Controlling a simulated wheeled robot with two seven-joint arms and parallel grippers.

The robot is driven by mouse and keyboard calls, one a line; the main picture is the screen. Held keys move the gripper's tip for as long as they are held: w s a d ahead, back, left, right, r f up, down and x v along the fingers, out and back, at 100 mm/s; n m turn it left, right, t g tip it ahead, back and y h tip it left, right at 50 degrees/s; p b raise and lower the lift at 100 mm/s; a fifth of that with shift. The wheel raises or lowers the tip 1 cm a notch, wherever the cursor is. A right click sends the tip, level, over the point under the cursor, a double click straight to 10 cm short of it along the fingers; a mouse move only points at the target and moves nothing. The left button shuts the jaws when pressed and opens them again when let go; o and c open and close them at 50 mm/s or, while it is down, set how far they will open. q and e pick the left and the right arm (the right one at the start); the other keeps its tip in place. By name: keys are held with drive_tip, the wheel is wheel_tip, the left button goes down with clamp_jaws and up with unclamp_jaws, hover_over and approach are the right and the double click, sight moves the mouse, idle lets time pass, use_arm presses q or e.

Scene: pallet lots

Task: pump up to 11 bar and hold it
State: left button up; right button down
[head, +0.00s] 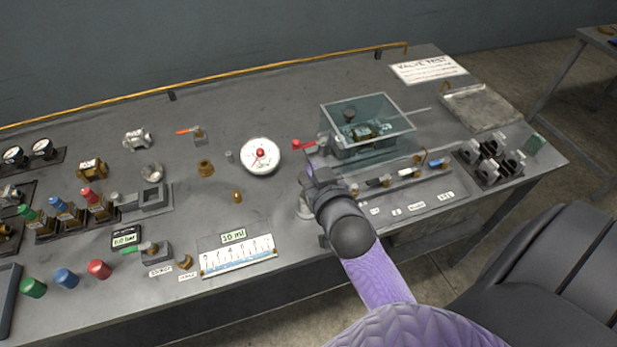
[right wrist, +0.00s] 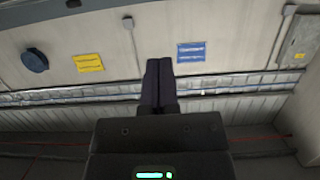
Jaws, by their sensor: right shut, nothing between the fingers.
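A round white pressure gauge (head: 262,152) with a red centre lies on the bench. Its reading is too small to tell. A small sign (head: 126,237) at the front left carries a bar figure that I cannot read surely. My right gripper (head: 309,172) is shut and empty, right of the gauge and near a red-handled valve (head: 303,145); I cannot tell whether it touches anything. In the right wrist view its fingers (right wrist: 158,85) are together against a distant wall. A pale round base (head: 304,208) shows partly behind my right arm. My left gripper is out of view.
A clear box (head: 367,122) with fittings inside stands right of my gripper. Valve blocks (head: 490,160) and a metal tray (head: 481,107) are at the right. Coloured caps (head: 66,278) and a white scale (head: 237,257) lie along the front. Bare bench shows behind the gauge.

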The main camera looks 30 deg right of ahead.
drive_tip(key=w+f, duration=0.1)
drive_tip(key=f+b, duration=0.1)
drive_tip(key=w+f, duration=0.1)
drive_tip(key=shift+w+d+f, duration=0.2)
drive_tip(key=shift+w+d, duration=0.1)
drive_tip(key=shift+w, duration=0.05)
drive_tip(key=shift+f+b, duration=0.5)
drive_tip(key=shift+f, duration=0.15)
